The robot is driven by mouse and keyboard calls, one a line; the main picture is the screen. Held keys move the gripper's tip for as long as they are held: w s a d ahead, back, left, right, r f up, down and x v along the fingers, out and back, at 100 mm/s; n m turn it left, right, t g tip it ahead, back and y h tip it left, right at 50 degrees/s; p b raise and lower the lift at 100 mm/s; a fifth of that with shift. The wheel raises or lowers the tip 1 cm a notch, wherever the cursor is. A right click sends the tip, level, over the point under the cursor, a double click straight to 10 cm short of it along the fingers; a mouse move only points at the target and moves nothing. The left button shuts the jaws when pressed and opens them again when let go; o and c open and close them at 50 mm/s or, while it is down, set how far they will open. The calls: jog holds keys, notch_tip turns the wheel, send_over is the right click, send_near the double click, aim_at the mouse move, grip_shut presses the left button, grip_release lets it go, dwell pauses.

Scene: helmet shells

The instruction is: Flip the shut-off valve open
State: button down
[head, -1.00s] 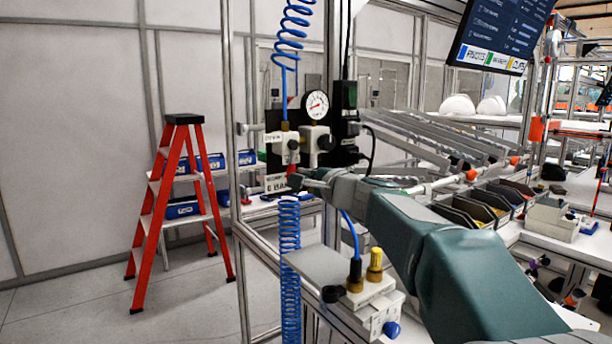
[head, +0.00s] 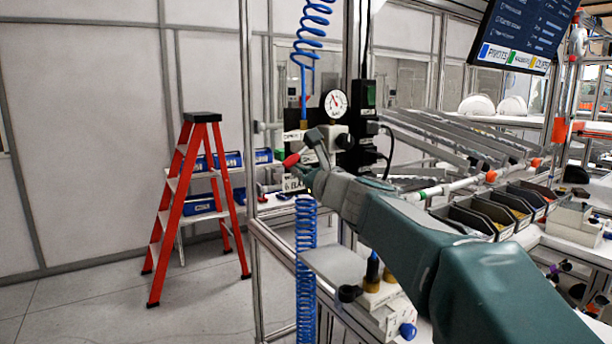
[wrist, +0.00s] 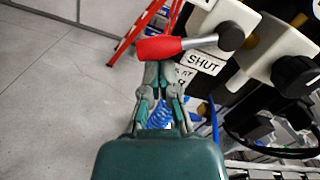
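The shut-off valve's lever has a red grip (head: 291,160), and a rod joins it to a dark round hub (head: 315,136). In the wrist view the red grip (wrist: 158,47) lies nearly level, pointing left from the hub on the pale valve body (wrist: 222,22). A label (wrist: 206,62) reading SHUT is just below the rod. My gripper (wrist: 159,72) has its fingers drawn close together and appears shut. Its tips are just below the red grip and partly hidden by it, not visibly around it. I cannot tell whether they touch. In the head view my gripper (head: 310,178) is low beside the lever.
A pressure gauge (head: 335,103) sits above the valve, with a dark box and cables to the right. Blue coiled hose (head: 306,250) hangs below. A small fitting block (head: 378,292) stands on a lower shelf. A red stepladder (head: 190,205) stands left on open floor.

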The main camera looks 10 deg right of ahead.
aim_at(292, 160)
jog(key=m, duration=0.1)
jog(key=a+r+m, duration=0.1)
jog(key=m, duration=0.2)
jog(key=shift+s+a+r, duration=0.15)
jog(key=shift+s+r, duration=0.15)
jog(key=shift+r, duration=0.1)
jog(key=shift+a+r, duration=0.1)
jog(key=shift+r, duration=0.3)
